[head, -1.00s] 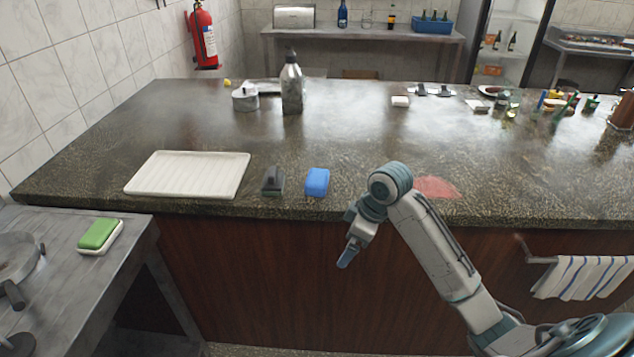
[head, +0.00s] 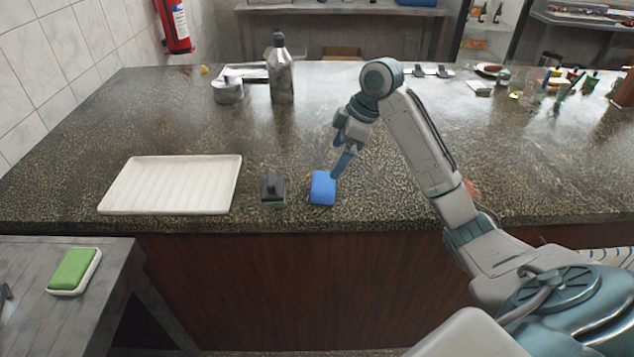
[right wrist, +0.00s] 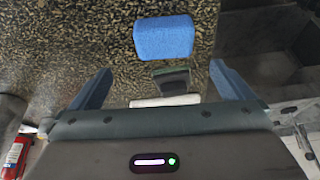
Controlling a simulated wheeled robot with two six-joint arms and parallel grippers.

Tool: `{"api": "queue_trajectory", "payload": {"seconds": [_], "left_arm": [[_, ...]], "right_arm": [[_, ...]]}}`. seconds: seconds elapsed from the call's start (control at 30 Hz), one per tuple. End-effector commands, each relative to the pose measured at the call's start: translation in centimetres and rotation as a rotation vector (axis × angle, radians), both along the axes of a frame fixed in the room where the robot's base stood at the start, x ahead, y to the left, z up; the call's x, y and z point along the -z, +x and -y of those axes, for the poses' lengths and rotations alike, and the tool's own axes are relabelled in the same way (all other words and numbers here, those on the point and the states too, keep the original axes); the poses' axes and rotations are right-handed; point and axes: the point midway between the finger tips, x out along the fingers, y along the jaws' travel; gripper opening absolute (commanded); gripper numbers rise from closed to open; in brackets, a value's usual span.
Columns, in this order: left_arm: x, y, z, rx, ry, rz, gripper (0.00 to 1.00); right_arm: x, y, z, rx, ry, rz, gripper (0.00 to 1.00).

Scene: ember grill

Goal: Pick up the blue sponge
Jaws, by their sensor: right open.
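The blue sponge (head: 322,188) lies on the dark speckled counter (head: 420,110) near its front edge. It also shows in the right wrist view (right wrist: 163,37), ahead of the jaws and between their lines. My right gripper (head: 341,166) is just above and behind the sponge in the head view, its fingers pointing down. Whether a finger touches the sponge cannot be told. My left gripper is in neither view.
A dark scrubber (head: 273,188) sits just left of the sponge, beside a white ribbed tray (head: 168,186). A grey bottle (head: 281,72) and a metal pot (head: 227,92) stand farther back. A green sponge (head: 73,269) lies in a dish on the lower side table.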

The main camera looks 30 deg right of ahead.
Motion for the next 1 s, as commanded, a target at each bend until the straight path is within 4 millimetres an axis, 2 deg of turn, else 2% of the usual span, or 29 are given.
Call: {"api": "queue_trajectory", "payload": {"seconds": [0.1,0.27,0.37,0.6,0.67,0.97,1.0], "left_arm": [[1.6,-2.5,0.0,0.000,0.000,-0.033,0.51],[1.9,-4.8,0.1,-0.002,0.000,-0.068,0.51],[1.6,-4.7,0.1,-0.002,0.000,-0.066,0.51],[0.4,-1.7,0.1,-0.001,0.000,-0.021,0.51],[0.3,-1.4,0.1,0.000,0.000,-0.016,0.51],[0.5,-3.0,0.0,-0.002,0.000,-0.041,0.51],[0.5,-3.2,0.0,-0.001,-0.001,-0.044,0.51]], "right_arm": [[2.3,0.4,-0.6,0.000,0.002,-0.001,1.00],[4.2,0.9,-1.4,0.000,0.002,-0.001,1.00],[4.8,1.1,-1.6,0.001,0.001,-0.003,1.00],[8.0,1.6,-2.8,0.000,0.003,-0.004,1.00],[8.6,1.7,-3.0,0.001,0.002,-0.003,1.00],[9.3,1.9,-3.1,0.002,0.000,0.000,1.00],[9.3,1.9,-3.1,0.002,0.000,0.000,0.96]]}}
